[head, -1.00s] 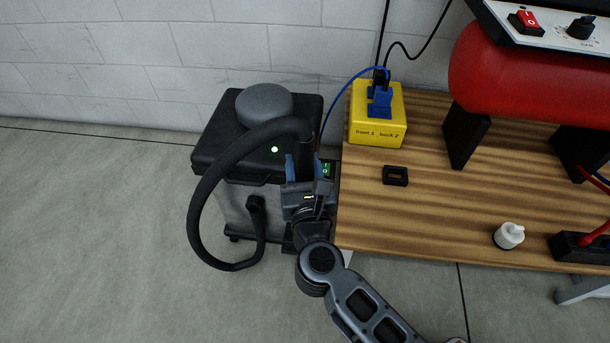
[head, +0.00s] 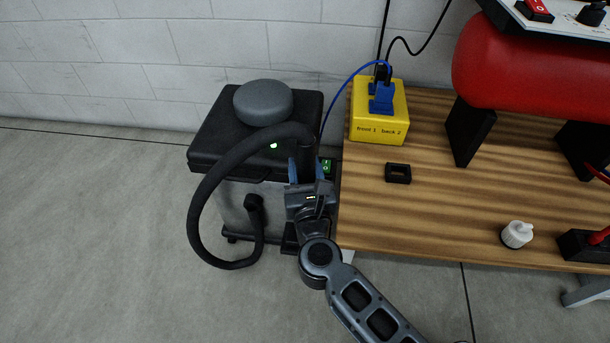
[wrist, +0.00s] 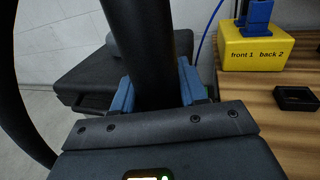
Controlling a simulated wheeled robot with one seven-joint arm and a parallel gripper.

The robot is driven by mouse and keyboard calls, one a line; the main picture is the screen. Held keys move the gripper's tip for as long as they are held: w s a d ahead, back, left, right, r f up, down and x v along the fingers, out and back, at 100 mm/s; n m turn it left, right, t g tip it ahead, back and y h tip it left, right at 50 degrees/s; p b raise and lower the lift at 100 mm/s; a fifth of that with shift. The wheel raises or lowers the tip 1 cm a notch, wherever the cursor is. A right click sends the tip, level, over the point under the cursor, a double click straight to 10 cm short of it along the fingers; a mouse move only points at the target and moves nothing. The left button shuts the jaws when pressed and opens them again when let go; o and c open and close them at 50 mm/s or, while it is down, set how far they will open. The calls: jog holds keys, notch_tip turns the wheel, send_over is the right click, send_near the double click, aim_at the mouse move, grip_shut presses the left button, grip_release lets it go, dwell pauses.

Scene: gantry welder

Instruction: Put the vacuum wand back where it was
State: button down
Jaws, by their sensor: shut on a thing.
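The black vacuum wand (head: 307,148) stands about upright in my gripper (head: 307,172), at the front right of the vacuum. In the wrist view the wand (wrist: 140,50) passes between the two blue fingers of my gripper (wrist: 150,90), which are shut on it. The black hose (head: 205,190) arcs from the wand's top over to the left and down to the front of the vacuum (head: 213,147). The vacuum is a dark box with a round grey cap and a lit green light. The wand's lower end is hidden behind my gripper and arm.
The wooden bench (head: 400,225) is just right of my gripper. The floor at left is clear.

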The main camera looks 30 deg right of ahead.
jog(key=shift+w+d+f, duration=0.1)
jog(key=shift+w+f, duration=0.1)
jog(key=shift+f, duration=0.4)
jog(key=shift+f+b, duration=0.2)
jog(key=shift+b, duration=0.1)
jog(key=c, duration=0.6)
grip_release()
jog(key=shift+r, duration=0.1)
jog(key=p+v, duration=0.1)
jog(key=v, duration=1.1)
